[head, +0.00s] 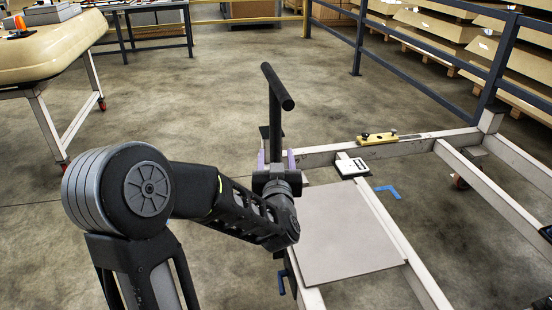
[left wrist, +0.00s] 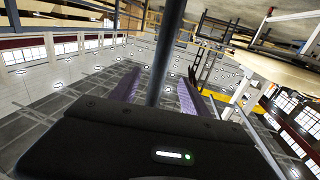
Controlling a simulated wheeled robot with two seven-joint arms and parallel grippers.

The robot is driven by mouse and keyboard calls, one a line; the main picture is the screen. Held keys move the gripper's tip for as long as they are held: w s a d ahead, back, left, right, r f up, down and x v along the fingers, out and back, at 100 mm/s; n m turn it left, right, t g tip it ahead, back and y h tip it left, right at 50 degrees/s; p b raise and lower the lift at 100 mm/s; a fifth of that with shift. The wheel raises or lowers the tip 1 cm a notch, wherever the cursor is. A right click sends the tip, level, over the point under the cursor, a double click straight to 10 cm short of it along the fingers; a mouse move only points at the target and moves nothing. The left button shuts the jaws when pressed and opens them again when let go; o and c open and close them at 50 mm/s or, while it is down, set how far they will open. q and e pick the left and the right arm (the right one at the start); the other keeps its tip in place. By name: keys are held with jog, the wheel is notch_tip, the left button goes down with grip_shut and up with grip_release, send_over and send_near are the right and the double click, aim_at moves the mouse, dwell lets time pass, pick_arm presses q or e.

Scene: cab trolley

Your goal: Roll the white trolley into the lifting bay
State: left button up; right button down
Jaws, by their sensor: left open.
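The white trolley frame (head: 395,150) with a caster fills the right of the head view. A grey panel (head: 345,232) lies across its near left part. A black T-shaped handle (head: 277,85) stands upright at its left end; its foot is hidden behind my arm. My left gripper (head: 277,160) is open at the handle's post, with its purple fingers on either side. The left wrist view shows the post (left wrist: 166,55) between the two fingers; I cannot tell whether they touch it. My right gripper is not in view. I cannot identify the lifting bay.
A white-legged wheeled stand (head: 78,122) carrying a bulky beige part is at the left. A dark railing (head: 420,85) runs along the right, with stacked boxes behind it. A yellow tool (head: 377,138) and a blue bracket (head: 388,191) are by the frame. The middle floor is clear.

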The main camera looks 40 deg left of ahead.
aim_at(275, 146)
pick_arm(q)
jog(key=x, duration=0.7)
jog(key=shift+w+a, duration=0.15)
jog(key=shift+c, duration=0.4)
grip_shut()
dwell(0.9)
